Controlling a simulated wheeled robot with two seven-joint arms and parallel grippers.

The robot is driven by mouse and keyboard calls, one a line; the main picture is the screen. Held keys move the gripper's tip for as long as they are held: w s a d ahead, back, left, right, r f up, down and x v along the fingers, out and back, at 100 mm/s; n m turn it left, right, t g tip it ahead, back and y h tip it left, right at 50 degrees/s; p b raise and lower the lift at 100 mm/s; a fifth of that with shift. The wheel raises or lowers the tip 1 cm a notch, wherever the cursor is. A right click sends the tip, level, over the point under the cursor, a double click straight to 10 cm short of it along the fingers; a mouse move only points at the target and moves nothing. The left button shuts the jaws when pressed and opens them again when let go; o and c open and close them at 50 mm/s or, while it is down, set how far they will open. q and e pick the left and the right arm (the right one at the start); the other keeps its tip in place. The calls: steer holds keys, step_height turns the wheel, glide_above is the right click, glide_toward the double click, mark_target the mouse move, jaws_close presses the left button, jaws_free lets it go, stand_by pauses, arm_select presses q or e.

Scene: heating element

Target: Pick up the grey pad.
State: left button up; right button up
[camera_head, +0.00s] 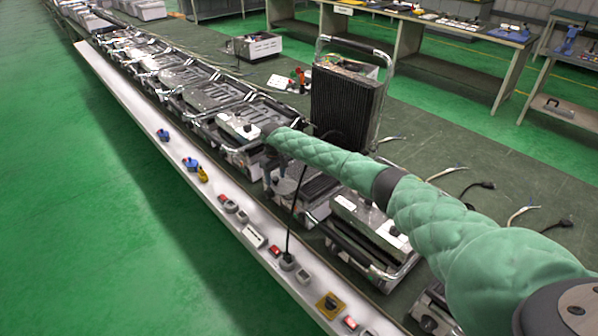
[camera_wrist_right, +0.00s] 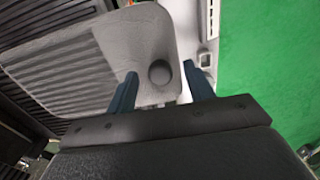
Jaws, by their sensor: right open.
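In the right wrist view, a light grey plate with rounded corners and a ribbed area (camera_wrist_right: 138,35) lies below my right gripper (camera_wrist_right: 160,70); it looks like the grey pad. A round dark grey knob (camera_wrist_right: 159,73) stands near its edge and shows between the two blue fingers. The fingers are apart and nothing is clamped between them. In the head view my right gripper (camera_head: 272,175) hangs over the row of grill units, beside a small grey plate (camera_head: 285,187). Its fingertips are too small to make out there. My left gripper is not in view.
A white rail (camera_head: 215,202) with switches and a thin black post (camera_head: 293,220) runs along the row. A tall black ribbed grill plate (camera_head: 345,108) stands upright behind my right arm. Several open grill units (camera_head: 185,82) line up to the far left. Green floor is clear at left.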

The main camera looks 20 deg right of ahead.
jaws_close()
